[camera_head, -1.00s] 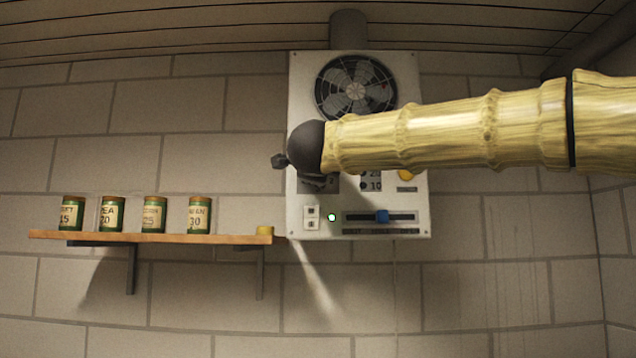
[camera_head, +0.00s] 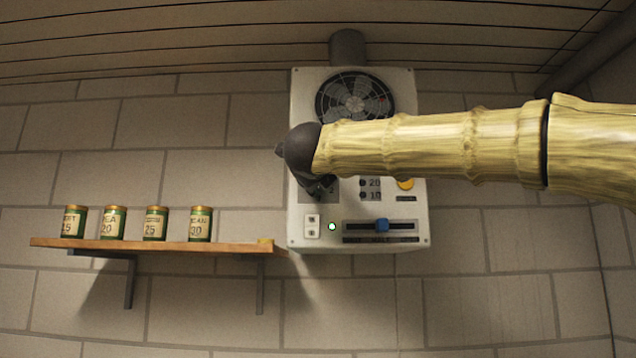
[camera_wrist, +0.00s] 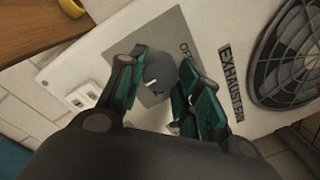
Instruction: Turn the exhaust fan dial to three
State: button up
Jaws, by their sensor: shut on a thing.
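The exhaust fan panel is a white box (camera_head: 305,85) on the wall, with a round fan (camera_head: 355,97) at its top. In the wrist view, a grey dial (camera_wrist: 160,70) with a white mark sits on a grey plate near the word OFF. My gripper (camera_wrist: 160,88) has its green-padded fingers on either side of the dial and is shut on it. In the head view my gripper (camera_head: 316,188) is in front of the panel's left part and hides the dial. The dial's exact setting cannot be read.
A yellow button (camera_head: 405,184), a blue slider (camera_head: 382,225), a lit indicator (camera_head: 332,226) and a white switch (camera_head: 312,226) are on the panel. A wooden shelf (camera_head: 150,246) at left holds several green tins (camera_head: 114,222) and a small yellow item (camera_head: 265,241).

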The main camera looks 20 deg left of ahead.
jog(key=shift+f, duration=0.1)
jog(key=o, duration=1.1)
jog(key=shift+c, duration=0.2)
jog(key=shift+s, duration=0.1)
jog(key=v, duration=1.1)
jog(key=shift+s, duration=0.4)
jog(key=shift+d, duration=0.1)
